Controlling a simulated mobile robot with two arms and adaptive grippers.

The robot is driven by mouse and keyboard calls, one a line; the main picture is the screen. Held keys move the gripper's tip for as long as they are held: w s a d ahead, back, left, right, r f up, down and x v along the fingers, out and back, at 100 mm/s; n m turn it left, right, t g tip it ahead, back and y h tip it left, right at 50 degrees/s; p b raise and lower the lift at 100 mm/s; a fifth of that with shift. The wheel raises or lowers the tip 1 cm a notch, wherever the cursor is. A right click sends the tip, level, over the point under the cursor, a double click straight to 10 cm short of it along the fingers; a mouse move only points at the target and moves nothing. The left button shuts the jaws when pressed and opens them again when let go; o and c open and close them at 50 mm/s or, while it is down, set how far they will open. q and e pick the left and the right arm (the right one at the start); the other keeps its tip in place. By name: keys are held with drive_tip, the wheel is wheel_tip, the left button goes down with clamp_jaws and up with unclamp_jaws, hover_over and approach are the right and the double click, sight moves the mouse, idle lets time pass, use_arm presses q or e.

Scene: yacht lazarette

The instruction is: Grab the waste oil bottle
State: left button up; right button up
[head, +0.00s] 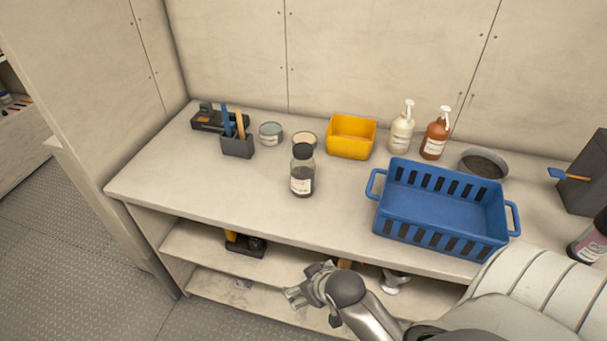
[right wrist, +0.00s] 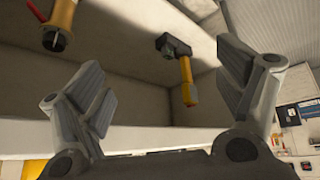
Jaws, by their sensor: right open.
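A clear bottle with a black cap, dark contents and a white label (head: 302,172) stands upright on the bench, left of the blue basket; it looks like the waste oil bottle, though its label is too small to read. My right gripper (head: 303,284) is in front of the bench, below the bench top and near the lower shelves, apart from the bottle. In the right wrist view its fingers (right wrist: 165,78) are spread wide with nothing between them. The bottle is not seen in that view. My left gripper is not in view.
A blue basket (head: 440,240), yellow bin (head: 350,138), two pump bottles (head: 401,133) (head: 435,136), tins (head: 270,132) and a tool holder (head: 238,147) stand on the bench (head: 215,202). Another dark bottle (head: 588,245) is at the right edge.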

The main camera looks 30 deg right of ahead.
wheel_tip(320, 180, up, 8)
drive_tip(key=t, duration=0.1)
drive_tip(key=m+t+h, duration=0.3)
drive_tip(key=t, duration=0.3)
approach(305, 178)
drive_tip(key=a+x, duration=0.1)
drive_tip(key=x, duration=0.4)
drive_tip(key=d+x, duration=0.1)
drive_tip(key=x, duration=0.2)
drive_tip(key=shift+r, duration=0.1)
drive_tip(key=shift+d+f+p+x, duration=0.15)
drive_tip(key=shift+p+x, duration=0.3)
drive_tip(key=shift+x, duration=1)
drive_tip(key=shift+d+f+p+x, duration=0.15)
drive_tip(key=shift+p+x, duration=0.25)
drive_tip(key=shift+x, duration=1.05)
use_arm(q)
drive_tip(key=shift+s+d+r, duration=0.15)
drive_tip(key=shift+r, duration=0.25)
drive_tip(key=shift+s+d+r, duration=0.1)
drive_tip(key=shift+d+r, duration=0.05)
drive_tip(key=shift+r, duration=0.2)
use_arm(e)
drive_tip(key=shift+s+r, duration=0.1)
drive_tip(key=shift+s, duration=0.05)
drive_tip(key=c, duration=1.1)
